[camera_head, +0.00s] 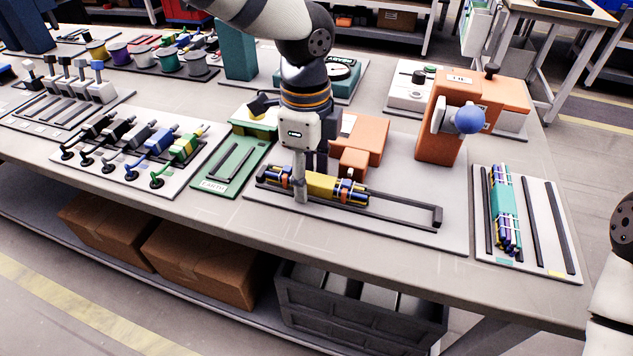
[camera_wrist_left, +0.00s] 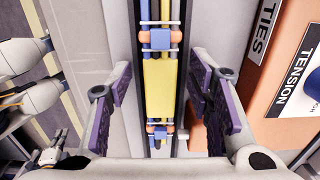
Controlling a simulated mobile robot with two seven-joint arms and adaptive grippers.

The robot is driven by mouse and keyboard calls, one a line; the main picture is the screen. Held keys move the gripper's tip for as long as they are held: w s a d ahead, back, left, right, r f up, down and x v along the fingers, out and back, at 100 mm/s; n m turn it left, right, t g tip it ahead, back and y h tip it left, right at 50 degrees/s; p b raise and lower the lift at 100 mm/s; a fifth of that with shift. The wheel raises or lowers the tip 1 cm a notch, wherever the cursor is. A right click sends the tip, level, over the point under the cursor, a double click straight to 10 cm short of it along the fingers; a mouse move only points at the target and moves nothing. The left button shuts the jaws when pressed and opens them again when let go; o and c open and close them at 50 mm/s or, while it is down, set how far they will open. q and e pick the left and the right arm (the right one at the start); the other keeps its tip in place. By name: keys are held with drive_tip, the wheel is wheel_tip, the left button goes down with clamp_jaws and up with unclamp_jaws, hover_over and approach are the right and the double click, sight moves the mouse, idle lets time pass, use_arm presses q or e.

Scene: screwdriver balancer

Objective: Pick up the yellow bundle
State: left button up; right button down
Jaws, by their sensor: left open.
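The yellow bundle (camera_head: 322,187) lies in a dark rail on the grey board (camera_head: 400,222), with blue and yellow wires and orange and white ties at its ends. In the left wrist view the yellow sleeve (camera_wrist_left: 159,88) runs up the middle of the picture. My left gripper (camera_head: 300,192) is down at the bundle, pointing downward. In the left wrist view its purple-padded fingers (camera_wrist_left: 160,100) are open, one on each side of the bundle, with gaps between. At the left wrist view's lower left, a small part that may be my right gripper is too unclear to read.
An orange block labelled TENSION (camera_wrist_left: 300,85) stands close beside the right finger. A taller orange station with a blue knob (camera_head: 469,120) stands at the right. A teal bundle (camera_head: 504,208) lies on the right board. Cable connectors (camera_head: 150,140) fill the left board. The board's right part is clear.

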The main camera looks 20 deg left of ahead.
use_arm(q)
clamp_jaws()
drive_tip(key=shift+r, duration=0.1)
